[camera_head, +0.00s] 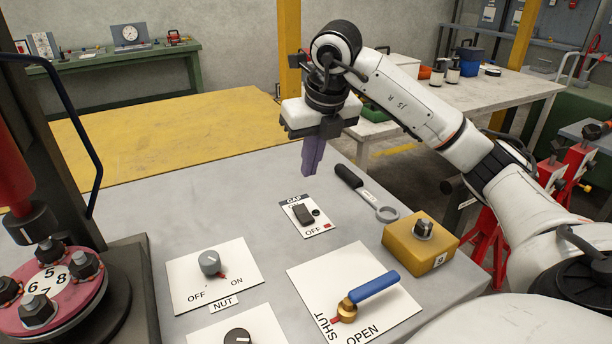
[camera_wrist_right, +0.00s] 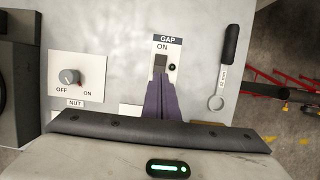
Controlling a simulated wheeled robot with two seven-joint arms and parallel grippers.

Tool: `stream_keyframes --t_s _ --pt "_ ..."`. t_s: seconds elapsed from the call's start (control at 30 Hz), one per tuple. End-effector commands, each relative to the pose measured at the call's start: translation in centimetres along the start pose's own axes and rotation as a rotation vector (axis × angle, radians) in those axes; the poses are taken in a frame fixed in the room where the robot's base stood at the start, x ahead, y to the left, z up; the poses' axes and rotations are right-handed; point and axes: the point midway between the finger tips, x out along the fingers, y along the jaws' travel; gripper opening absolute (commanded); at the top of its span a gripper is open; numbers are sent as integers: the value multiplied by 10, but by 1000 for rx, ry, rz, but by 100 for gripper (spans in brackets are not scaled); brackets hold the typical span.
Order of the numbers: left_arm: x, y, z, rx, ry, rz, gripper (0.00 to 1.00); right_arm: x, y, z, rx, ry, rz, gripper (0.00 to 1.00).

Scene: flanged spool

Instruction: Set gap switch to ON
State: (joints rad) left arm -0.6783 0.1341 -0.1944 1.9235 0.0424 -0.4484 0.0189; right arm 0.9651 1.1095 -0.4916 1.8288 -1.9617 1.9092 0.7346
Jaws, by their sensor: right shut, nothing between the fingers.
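The GAP switch (camera_head: 303,214) is a small dark rocker on a white plate, near the far edge of the grey bench top. The OFF label with a red mark shows at its near end in the head view. In the right wrist view the switch (camera_wrist_right: 160,63) sits under the GAP and ON labels, just beyond my fingertips. My right gripper (camera_head: 311,173) has purple fingers, pointing down and closed together with nothing between them. It hangs above the far side of the switch plate and appears apart from it. My left gripper is not in view.
A wrench (camera_head: 367,195) with a black handle lies right of the switch. A yellow block (camera_head: 419,243) with a bolt stands nearer. The NUT knob (camera_head: 210,263) and blue-handled valve (camera_head: 373,287) sit in front. A red flange (camera_head: 60,290) stands at left.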

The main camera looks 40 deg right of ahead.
Motion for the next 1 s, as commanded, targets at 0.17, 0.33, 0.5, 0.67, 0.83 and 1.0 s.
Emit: stream_keyframes --t_s 0.17,0.33,0.5,0.67,0.83,1.0 --pt "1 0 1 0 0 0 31 38 0 -2 -1 7 -2 0" --pt "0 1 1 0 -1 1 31 74 0 -2 0 5 0 0" --pt "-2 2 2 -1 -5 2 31 103 0 -1 0 4 -1 0" --pt "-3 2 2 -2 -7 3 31 119 0 -1 -1 2 0 0" --pt "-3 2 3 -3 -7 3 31 125 0 -1 -1 1 -1 0" --pt "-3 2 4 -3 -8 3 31 125 0 -1 -1 0 -1 0"
